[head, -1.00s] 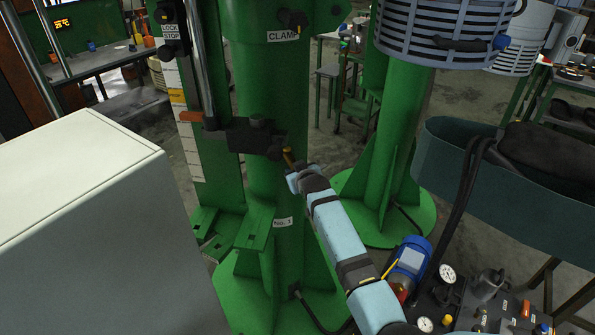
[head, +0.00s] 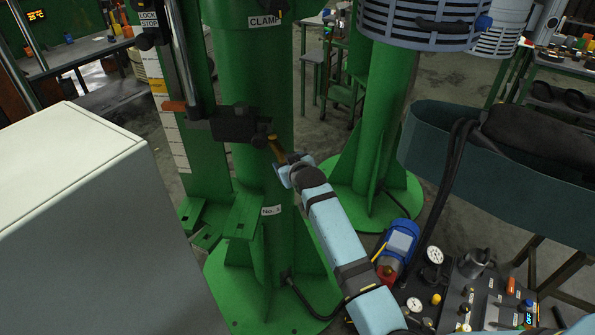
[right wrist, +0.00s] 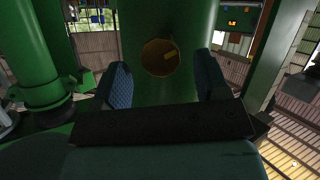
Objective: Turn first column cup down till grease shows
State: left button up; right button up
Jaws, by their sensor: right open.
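The brass grease cup (head: 277,148) sticks out of a dark fitting at the side of the green column (head: 263,85), which bears a small "No." label. In the right wrist view the cup shows end-on as a round brass face (right wrist: 158,58) with a lighter mark on it. My right gripper (head: 291,164) is open at the cup's outer end. Its two blue pads (right wrist: 118,86) stand on either side below the cup, with a gap to each side. I cannot make out any grease. My left gripper is not in view.
A dark clamp block (head: 234,124) sits on the column left of the cup. A large pale cabinet (head: 75,210) fills the lower left. A second green column (head: 378,130) stands behind on the right. A gauge panel (head: 470,295) and a teal trough (head: 480,170) are at the right.

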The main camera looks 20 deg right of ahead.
jog(key=v, duration=0.8)
jog(key=shift+s, duration=0.3)
jog(key=shift+r, duration=0.1)
jog(key=s+a+f+g+y+p, duration=0.1)
jog(key=s+f, duration=0.4)
jog(key=s, duration=0.6)
jog(key=s+a+f+y+p, duration=0.1)
jog(key=s+f, duration=0.4)
jog(key=s, duration=0.7)
jog(key=s+a+f+g+y+p, duration=0.1)
jog(key=s+f, duration=0.5)
jog(key=s, duration=0.5)
jog(key=shift+s+a+n+g+p, duration=0.2)
jog(key=shift+s+n+g+p, duration=0.1)
jog(key=shift+p, duration=0.1)
